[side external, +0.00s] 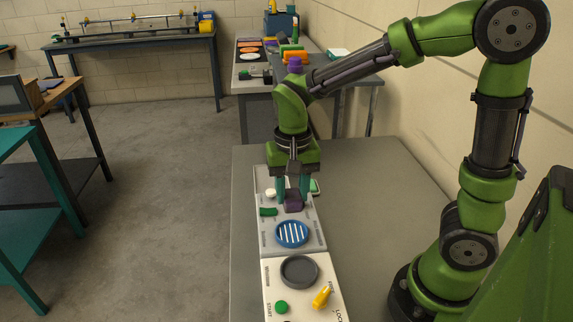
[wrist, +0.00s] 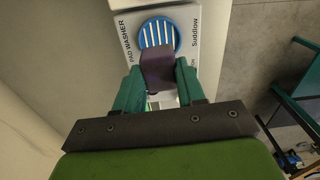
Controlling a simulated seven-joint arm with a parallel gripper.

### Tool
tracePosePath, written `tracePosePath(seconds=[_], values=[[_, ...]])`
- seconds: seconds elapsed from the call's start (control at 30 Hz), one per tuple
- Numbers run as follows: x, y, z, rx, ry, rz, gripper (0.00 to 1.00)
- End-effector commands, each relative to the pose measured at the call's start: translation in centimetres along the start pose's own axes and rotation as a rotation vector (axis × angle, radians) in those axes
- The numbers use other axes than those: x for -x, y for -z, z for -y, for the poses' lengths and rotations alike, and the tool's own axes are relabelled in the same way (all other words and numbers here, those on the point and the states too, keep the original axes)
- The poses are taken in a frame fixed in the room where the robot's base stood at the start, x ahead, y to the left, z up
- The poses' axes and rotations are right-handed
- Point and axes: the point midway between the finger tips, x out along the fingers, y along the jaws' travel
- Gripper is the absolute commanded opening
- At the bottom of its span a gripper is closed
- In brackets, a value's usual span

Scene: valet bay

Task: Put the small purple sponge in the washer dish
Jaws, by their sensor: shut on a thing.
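My gripper (side external: 292,192) points down over the grey panel and is shut on the small purple sponge (side external: 293,204), with a teal finger on each side. The sponge also shows between the fingers in the wrist view (wrist: 158,70). The washer dish (side external: 291,234) is round and blue with white bars, on the grey panel just in front of the sponge. In the wrist view the dish (wrist: 157,32) has "PAD WASHER" printed beside it, and the sponge covers its near edge. How high the sponge is above the panel I cannot tell.
A dark grey round dish (side external: 299,271), a green button (side external: 281,307) and a yellow lever (side external: 322,296) are on the white panel nearer the camera. The table (side external: 365,185) is clear to the right.

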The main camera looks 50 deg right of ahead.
Motion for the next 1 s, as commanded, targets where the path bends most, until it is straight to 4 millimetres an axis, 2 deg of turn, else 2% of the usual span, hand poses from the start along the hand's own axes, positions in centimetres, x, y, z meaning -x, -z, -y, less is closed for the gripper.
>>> tracePosePath(seconds=[0.13,0.6,1.0], values=[[-1.5,-0.1,0.0,-0.058,-0.006,0.009,0.06],[-7.5,-0.1,-0.1,-0.060,-0.004,0.008,0.06],[-8.1,-0.1,-0.1,-0.059,-0.002,0.006,0.06]])
